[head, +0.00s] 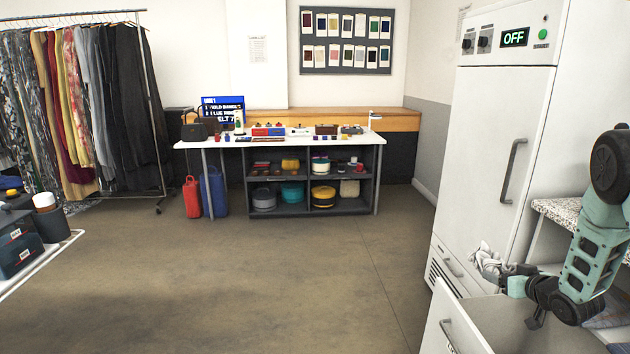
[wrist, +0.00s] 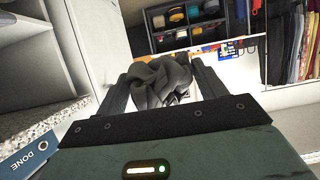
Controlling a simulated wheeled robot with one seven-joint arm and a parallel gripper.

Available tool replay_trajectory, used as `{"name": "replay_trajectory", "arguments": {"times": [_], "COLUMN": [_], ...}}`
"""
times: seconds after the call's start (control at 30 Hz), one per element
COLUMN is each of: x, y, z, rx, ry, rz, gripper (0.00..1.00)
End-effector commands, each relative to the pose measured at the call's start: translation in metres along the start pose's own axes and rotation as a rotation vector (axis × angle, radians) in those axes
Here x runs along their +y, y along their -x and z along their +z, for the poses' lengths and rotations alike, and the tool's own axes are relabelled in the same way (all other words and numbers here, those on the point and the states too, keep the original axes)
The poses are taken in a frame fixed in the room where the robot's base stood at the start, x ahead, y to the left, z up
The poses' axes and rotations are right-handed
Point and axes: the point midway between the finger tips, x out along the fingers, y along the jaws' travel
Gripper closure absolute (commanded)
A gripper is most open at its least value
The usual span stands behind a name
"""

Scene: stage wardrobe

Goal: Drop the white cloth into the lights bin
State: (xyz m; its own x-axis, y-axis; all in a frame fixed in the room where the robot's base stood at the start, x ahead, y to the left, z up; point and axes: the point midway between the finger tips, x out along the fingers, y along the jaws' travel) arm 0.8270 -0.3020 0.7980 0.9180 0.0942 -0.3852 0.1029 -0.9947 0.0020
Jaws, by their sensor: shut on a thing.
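My gripper (head: 503,275) is at the lower right of the head view, in front of the tall white cabinet. It is shut on a crumpled cloth (head: 485,257), white in the head view. In the wrist view the cloth (wrist: 160,82) looks grey and bunched between the two fingers of my gripper (wrist: 162,78). The cloth is held up in the air, near an open pull-out drawer (head: 455,325) with a bar handle. I see no label naming a lights bin, so I cannot tell whether this drawer is it.
The white cabinet (head: 505,150) with an "OFF" display stands close behind my gripper. A speckled counter (head: 556,208) is at right. A blue "DONE" binder (wrist: 25,158) shows in the wrist view. A work table (head: 275,140) and clothes rack (head: 85,110) are far back; the middle floor is clear.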

Motion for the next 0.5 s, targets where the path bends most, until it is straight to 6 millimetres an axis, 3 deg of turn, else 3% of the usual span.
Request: {"name": "replay_trajectory", "arguments": {"times": [0.03,0.17,0.3,0.5], "x": [0.032,0.102,0.169,0.229], "y": [-0.015,-0.027,-0.028,-0.019], "z": [0.022,0.042,0.059,0.071], "rx": [0.005,0.003,0.003,0.004], "ry": [0.006,0.012,0.007,-0.005], "rz": [0.0,-0.012,-0.006,0.014], "gripper": [0.51,0.51,0.51,0.51]}}
